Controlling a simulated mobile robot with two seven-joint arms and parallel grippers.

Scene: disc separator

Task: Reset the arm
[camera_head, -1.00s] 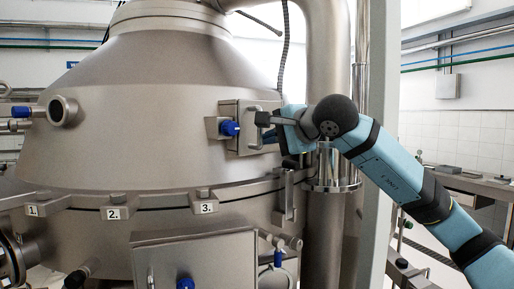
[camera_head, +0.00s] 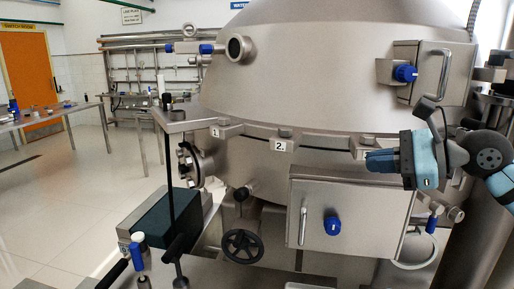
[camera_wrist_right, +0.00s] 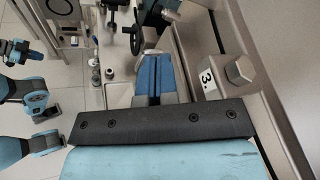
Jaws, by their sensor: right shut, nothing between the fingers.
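My right gripper (camera_head: 368,161) comes in from the right in the head view, with its blue fingers closed together and pointing left. It is in front of the steel disc separator (camera_head: 300,90), near the clamps of its rim, and covers the label 3 in this view. In the right wrist view the shut blue fingers (camera_wrist_right: 153,78) hold nothing. The clamp with label 3 (camera_wrist_right: 207,79) is just to their right; I cannot tell whether they touch. Blue links of mine show at the left edge there.
A hinged box with a blue knob (camera_head: 405,73) is above the right gripper. A lower box (camera_head: 350,215) with a blue knob is below it. A handwheel (camera_head: 243,246) and a dark green block (camera_head: 165,222) stand lower left. The floor at left is open.

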